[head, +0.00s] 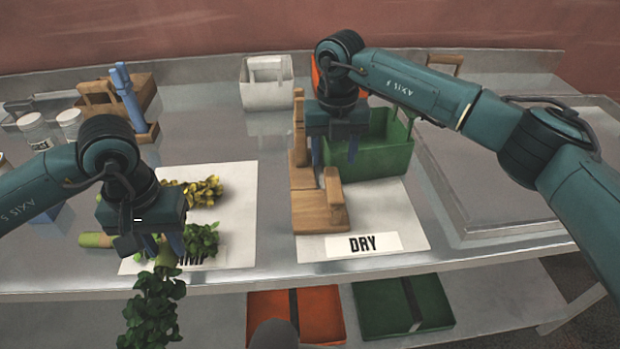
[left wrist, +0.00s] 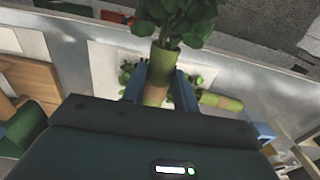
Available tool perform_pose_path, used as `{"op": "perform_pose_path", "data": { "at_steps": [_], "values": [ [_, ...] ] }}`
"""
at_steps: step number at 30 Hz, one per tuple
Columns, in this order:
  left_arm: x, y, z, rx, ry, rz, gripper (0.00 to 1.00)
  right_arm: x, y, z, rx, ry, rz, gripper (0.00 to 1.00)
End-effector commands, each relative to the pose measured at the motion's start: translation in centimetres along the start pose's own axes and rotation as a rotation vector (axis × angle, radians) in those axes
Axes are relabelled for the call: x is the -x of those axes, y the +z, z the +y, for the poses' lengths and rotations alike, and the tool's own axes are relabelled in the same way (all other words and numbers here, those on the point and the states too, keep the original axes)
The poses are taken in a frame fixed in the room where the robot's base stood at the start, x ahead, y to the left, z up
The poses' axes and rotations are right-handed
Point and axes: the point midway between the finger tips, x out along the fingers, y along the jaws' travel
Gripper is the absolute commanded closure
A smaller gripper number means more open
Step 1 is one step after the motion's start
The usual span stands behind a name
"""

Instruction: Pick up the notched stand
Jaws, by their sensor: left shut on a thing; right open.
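A wooden notched stand (head: 318,212), with uprights at its back and front, rests on the white mat behind the DRY label (head: 362,245). My right gripper (head: 337,152) is open above the stand, its blue fingers pointing down between the uprights; I cannot tell if they touch it. My left gripper (head: 168,245) is shut on a leafy green bunch (head: 153,305) by its wrapped stem, which also shows in the left wrist view (left wrist: 162,62). The bunch's leaves hang over the table's front edge.
A green basket (head: 380,165) stands right behind the stand. More leafy bunches (head: 200,190) lie on the left mat (head: 243,180). A white caddy (head: 266,90), a wooden holder with a blue tool (head: 127,92) and white jars (head: 35,128) stand behind. Red and green trays sit below.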

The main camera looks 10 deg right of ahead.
Motion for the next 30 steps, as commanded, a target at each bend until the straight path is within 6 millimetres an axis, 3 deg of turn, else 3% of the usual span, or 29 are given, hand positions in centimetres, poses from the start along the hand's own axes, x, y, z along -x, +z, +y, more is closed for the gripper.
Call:
{"op": "perform_pose_path", "data": {
  "at_steps": [1,8,15,23,30],
  "values": [
    [-0.9,0.0,0.0,0.0,0.0,0.001,0.94,-1.3,0.0,0.0,0.0,0.0,0.001,0.47],
    [-1.6,0.0,0.0,0.0,0.0,0.0,0.94,-2.8,-0.1,0.1,0.001,0.0,0.001,0.47],
    [-3.7,0.0,0.0,0.0,0.0,0.001,0.94,-6.5,-0.3,0.3,0.001,0.001,0.001,0.47],
    [-3.7,0.0,0.0,0.0,0.0,0.001,0.94,-6.8,-0.2,0.3,0.001,0.001,-0.001,0.47],
    [-3.7,0.0,0.0,0.0,0.0,0.001,0.94,-6.8,-0.2,0.3,0.001,0.001,0.0,0.65]
  ]
}}
